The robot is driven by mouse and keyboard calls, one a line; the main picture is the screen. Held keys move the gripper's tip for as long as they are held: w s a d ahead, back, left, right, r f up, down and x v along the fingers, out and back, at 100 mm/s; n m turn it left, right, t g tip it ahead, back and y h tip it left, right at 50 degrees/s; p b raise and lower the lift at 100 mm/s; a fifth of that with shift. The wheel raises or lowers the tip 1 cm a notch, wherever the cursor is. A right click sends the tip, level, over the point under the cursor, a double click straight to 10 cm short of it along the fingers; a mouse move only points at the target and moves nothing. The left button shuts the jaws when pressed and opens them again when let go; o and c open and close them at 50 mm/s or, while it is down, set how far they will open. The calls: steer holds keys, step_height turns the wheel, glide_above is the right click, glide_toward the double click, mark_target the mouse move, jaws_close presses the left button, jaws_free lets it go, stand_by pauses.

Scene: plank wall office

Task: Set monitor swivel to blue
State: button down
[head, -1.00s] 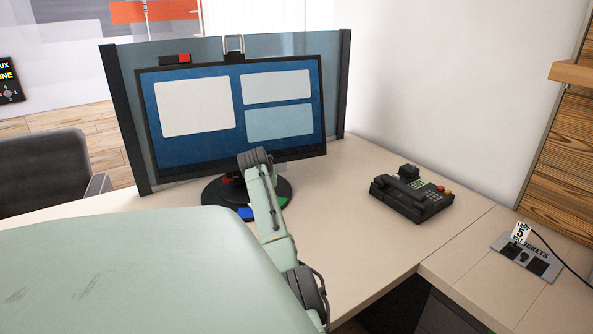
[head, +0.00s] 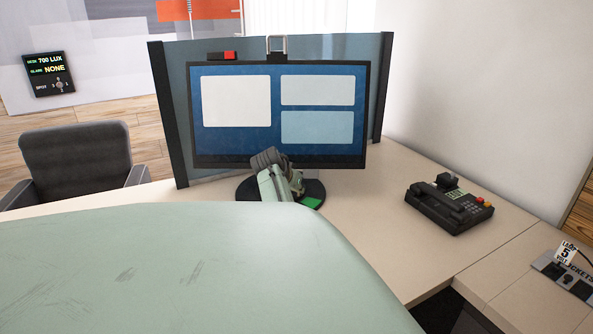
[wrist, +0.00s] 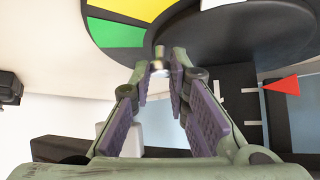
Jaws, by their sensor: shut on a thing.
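The monitor (head: 277,120) stands on a round dark base (head: 246,190) at the back of the desk. A green sector (head: 312,202) shows on the base's right side; no blue sector is visible now. In the wrist view the base carries green (wrist: 115,32), yellow (wrist: 135,8) and white sectors. A red triangle (wrist: 282,87) points left beside white tick marks. My gripper (head: 296,183) is at the front of the base, below the screen. In the wrist view my gripper (wrist: 161,72) is shut on a small pale peg (wrist: 158,62), partly hidden by the fingertips.
A black desk phone (head: 450,205) sits right of the monitor. A sockets panel (head: 567,275) is at the right edge. A glass partition (head: 172,115) stands close behind the monitor. An office chair (head: 77,155) is at left. The desk between monitor and phone is clear.

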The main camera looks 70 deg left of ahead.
steer(key=c, duration=1.5)
jaws_free()
steer(key=v, duration=1.2)
